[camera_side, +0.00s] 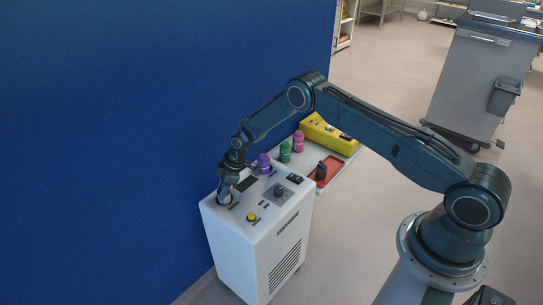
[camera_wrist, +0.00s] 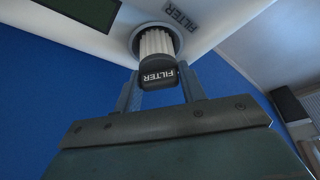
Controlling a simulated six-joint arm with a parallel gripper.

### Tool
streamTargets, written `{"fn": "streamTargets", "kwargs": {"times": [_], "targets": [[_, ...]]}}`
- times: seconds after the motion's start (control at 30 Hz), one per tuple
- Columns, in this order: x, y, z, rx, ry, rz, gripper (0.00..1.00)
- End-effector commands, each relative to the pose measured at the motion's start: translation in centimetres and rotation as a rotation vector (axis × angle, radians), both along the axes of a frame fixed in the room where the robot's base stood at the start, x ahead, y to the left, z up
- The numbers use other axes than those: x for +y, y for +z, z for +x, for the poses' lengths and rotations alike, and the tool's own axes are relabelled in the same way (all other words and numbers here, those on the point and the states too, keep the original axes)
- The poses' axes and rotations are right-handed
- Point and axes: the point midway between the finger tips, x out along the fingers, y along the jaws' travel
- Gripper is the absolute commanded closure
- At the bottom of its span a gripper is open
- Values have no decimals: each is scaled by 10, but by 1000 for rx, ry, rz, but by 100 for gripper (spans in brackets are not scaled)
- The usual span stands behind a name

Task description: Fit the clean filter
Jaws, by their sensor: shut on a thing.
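The filter (camera_wrist: 157,60) has a white pleated body and a black cap marked FILTER. My gripper (camera_wrist: 159,84) is shut on its cap, with one finger on each side. The pleated end is at the round filter port (camera_wrist: 134,38) in the white machine panel, beside a printed FILTER label. Pleats still show outside the port; I cannot tell how deep the far end is. In the side view my gripper (camera_side: 226,192) points down at the left end of the white machine's top (camera_side: 262,215), and the filter is mostly hidden there.
The machine top carries a yellow button (camera_side: 251,217), a dark knob (camera_side: 279,191) and a dark display (camera_side: 247,183). Behind are purple (camera_side: 264,164), green (camera_side: 285,152) and pink (camera_side: 298,142) bottles, a yellow case (camera_side: 322,129) and a red tray (camera_side: 331,165). A blue wall (camera_side: 120,130) stands close at left.

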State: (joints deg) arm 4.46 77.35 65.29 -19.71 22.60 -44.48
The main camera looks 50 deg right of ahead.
Motion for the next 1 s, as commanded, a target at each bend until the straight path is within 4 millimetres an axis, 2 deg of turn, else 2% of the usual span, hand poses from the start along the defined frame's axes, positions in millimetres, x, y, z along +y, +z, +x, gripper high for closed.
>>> {"fn": "streamTargets", "kwargs": {"times": [1.0], "targets": [[0, -8, 0, 0, 0, 0, 82]]}}
